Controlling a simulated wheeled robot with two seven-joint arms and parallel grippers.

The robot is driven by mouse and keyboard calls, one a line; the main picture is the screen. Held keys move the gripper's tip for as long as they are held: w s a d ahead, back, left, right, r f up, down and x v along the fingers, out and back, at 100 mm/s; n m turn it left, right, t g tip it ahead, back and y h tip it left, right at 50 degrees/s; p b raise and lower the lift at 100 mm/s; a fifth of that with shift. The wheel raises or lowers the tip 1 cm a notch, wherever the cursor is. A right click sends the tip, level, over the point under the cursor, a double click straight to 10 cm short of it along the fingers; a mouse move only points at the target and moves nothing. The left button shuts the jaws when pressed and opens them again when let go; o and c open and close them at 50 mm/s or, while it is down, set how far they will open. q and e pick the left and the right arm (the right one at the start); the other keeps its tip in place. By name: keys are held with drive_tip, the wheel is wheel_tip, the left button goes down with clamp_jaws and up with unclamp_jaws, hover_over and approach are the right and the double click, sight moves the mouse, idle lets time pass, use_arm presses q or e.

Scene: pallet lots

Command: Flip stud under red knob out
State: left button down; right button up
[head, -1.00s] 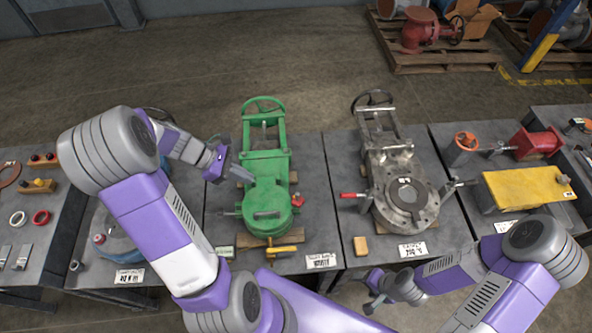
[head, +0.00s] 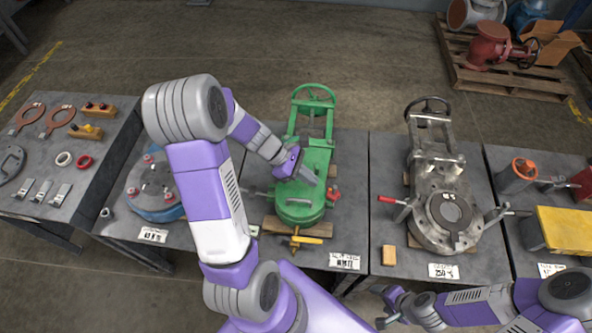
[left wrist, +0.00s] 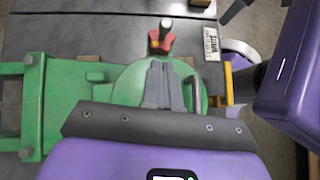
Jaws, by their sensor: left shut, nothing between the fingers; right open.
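The green valve (head: 300,205) lies on the grey table in the head view. A small red knob (head: 333,193) sits at its right side. In the left wrist view a red piece (left wrist: 162,44) with a grey, rounded end shows just beyond my fingertips; the stud itself is hard to make out. My left gripper (head: 309,178) is shut and empty above the green round body, left of the red knob and apart from it. Its fingers (left wrist: 165,68) point towards the red piece in the wrist view. My right gripper (head: 384,306) is open and empty, low at the front of the tables.
A yellow lever (head: 306,240) sticks out at the front of the green valve. A grey valve (head: 447,222) with a red-gripped handle (head: 387,199) stands to the right. A blue round part (head: 152,203) is on the left, partly behind my left arm. A wooden block (head: 389,255) lies near the front edge.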

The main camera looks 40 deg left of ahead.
sight(333, 195)
use_arm(q)
drive_tip(key=shift+w+d+b, duration=0.15)
drive_tip(key=shift+w+d, duration=0.2)
drive_tip(key=shift+d, duration=0.55)
drive_tip(key=shift+w+d+b, duration=0.15)
drive_tip(key=shift+w+d, duration=0.2)
drive_tip(key=shift+d, duration=0.5)
